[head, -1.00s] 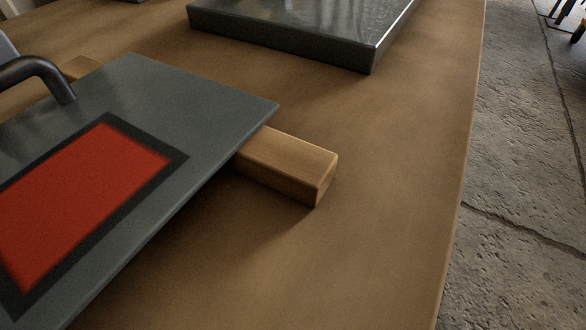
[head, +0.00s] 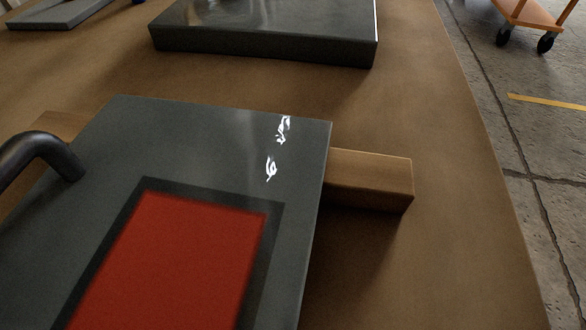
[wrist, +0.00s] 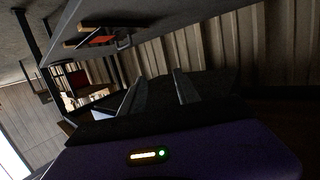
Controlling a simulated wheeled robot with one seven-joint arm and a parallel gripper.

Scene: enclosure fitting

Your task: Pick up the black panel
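The dark grey-black panel (head: 215,150) lies across a wooden bar (head: 375,178) on the brown table in the head view. It bears a red rectangle (head: 175,260) with a black border and a curved black handle (head: 45,150) at the left. Its near part runs out of the frame. My gripper (wrist: 155,88) shows only in the wrist view, with its two fingers apart and nothing visible between them. A small red patch (wrist: 100,41) beside a dark handle shape shows in the upper part of that tilted view, well away from the fingers.
A dark box-like slab (head: 265,45) stands behind the panel, and a flatter grey plate (head: 60,14) lies at the far left. The brown table (head: 460,220) is bare to the right. Beyond its edge are concrete floor and an orange wheeled cart (head: 540,14).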

